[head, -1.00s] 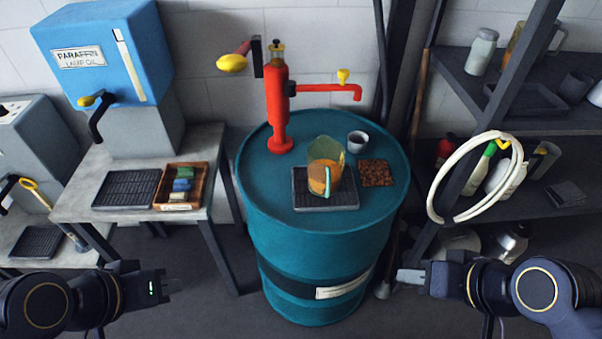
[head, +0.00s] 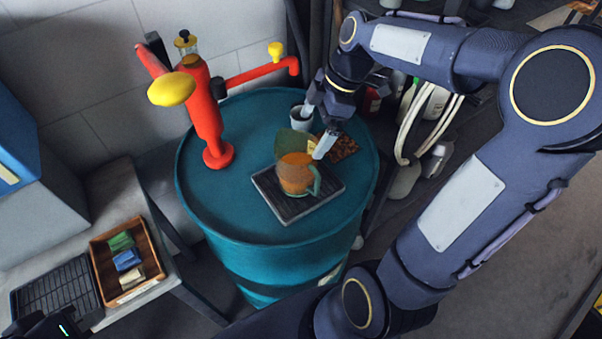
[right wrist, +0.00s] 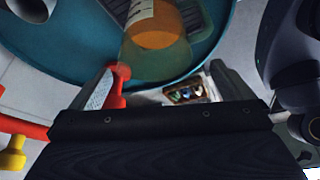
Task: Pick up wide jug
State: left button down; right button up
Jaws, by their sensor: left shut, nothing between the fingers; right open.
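The wide jug (head: 295,175) is see-through, with orange-brown contents and a teal handle. It stands upright on a dark slatted tray (head: 270,200) on the teal drum (head: 225,210). My right gripper (head: 317,127) is open and empty, behind and slightly above the jug, fingers spread. In the right wrist view the jug (right wrist: 155,30) shows ahead of the open fingers (right wrist: 162,70), its near part reaching between them in the picture; contact cannot be told. My left gripper (head: 62,326) is at the bottom left edge, far from the jug, mostly cut off and shut.
A red pump (head: 205,120) with a spout stands on the drum's left. A small grey cup (head: 299,120) and a brown mat (head: 343,150) are close to my right gripper. A wooden box (head: 100,262) of coloured blocks sits on the side table. The drum top's front left is clear.

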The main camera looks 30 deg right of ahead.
aim_at(300, 144)
jog(key=x, duration=0.2)
jog(key=p+x, duration=0.1)
jog(key=x, duration=0.4)
jog(key=shift+w+a+f+p, duration=0.25)
jog(key=shift+w+p, duration=0.1)
jog(key=shift+w, duration=0.1)
jog(key=shift+r, duration=0.15)
jog(key=c, duration=1.1)
